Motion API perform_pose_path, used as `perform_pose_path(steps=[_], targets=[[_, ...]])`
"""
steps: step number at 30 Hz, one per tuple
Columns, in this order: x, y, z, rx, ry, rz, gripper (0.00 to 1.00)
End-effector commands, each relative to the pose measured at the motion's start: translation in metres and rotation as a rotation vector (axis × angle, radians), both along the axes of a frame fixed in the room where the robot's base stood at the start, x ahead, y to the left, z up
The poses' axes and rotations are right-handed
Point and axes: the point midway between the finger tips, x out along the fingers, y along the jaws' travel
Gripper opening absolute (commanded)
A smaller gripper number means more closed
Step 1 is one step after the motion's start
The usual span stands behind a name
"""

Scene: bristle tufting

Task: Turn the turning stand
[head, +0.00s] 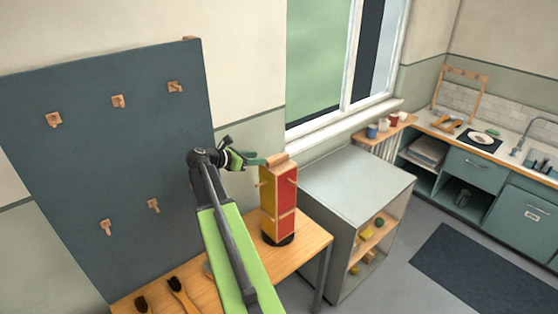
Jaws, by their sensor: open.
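The turning stand (284,197) is an upright block with a red face and a yellow face, on a dark round base at the right end of a wooden table. Small wooden pegs stick out of its sides, and a wooden piece lies across its top. My gripper (256,160) is open at the end of my green arm, to the left of the stand's top. Its fingers point right, toward the top. I cannot tell whether they touch the stand. My arm hides part of the table.
Brushes (181,293) lie at the table's front left. A dark pegboard (130,150) with several wooden hooks stands behind the table. A grey cabinet (355,180) with open shelves stands close on the right. Open floor and a dark mat (480,268) lie farther right.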

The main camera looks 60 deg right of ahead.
Motion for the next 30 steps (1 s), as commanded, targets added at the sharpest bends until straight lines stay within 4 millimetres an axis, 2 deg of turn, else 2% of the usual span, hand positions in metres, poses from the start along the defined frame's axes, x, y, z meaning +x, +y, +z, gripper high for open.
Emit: perform_pose_path(steps=[1,9,15,20,27,30], targets=[[-0.004,-0.013,-0.011,0.0,-0.001,-0.004,0.42],[-0.023,-0.072,-0.036,0.0,-0.002,-0.004,0.42],[-0.033,-0.101,-0.046,0.001,-0.002,-0.002,0.42],[-0.037,-0.109,-0.048,0.0,-0.002,-0.002,0.42],[-0.037,-0.109,-0.047,0.0,-0.002,-0.002,0.42],[-0.037,-0.109,-0.047,0.0,-0.002,-0.002,0.29]])
